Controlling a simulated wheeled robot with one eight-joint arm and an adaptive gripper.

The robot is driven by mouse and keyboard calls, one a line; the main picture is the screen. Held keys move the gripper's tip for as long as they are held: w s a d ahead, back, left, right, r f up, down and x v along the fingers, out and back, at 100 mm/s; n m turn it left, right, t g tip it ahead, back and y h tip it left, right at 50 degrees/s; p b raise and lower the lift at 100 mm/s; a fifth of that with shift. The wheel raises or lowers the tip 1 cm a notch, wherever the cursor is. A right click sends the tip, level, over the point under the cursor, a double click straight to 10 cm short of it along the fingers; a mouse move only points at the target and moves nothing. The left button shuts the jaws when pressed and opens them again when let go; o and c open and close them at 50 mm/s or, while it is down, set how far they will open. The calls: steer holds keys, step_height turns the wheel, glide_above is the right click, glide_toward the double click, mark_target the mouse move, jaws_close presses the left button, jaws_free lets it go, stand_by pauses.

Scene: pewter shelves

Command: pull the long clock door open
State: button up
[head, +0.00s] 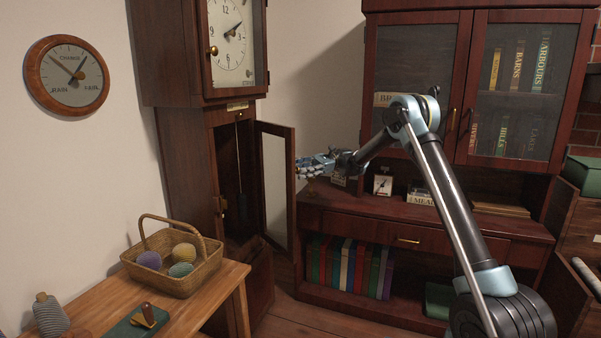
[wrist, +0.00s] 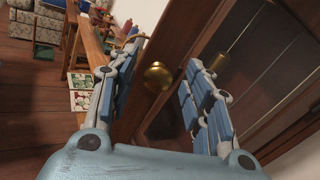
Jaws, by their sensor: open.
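The tall wooden long clock (head: 175,150) stands against the wall. Its long glazed door (head: 290,190) stands well open, swung out to the right, and the dark case behind it shows. In the wrist view the door's wooden frame (wrist: 180,35) carries a round brass knob (wrist: 157,76). My gripper (head: 312,168) is just right of the door's free edge in the head view. In the wrist view my gripper (wrist: 162,95) is open, with the knob showing between its spread fingers. I cannot tell whether either finger touches it.
A dark cabinet (head: 420,228) with glazed upper doors stands behind my gripper, small items on its ledge. A wooden table (head: 215,290) with a wicker basket (head: 205,275) is at the front left. Some floor (head: 310,318) is clear between them.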

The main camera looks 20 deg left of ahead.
step_height(320, 180, up, 10)
stand_by(0.5)
steer(key=shift+w+f, duration=0.1)
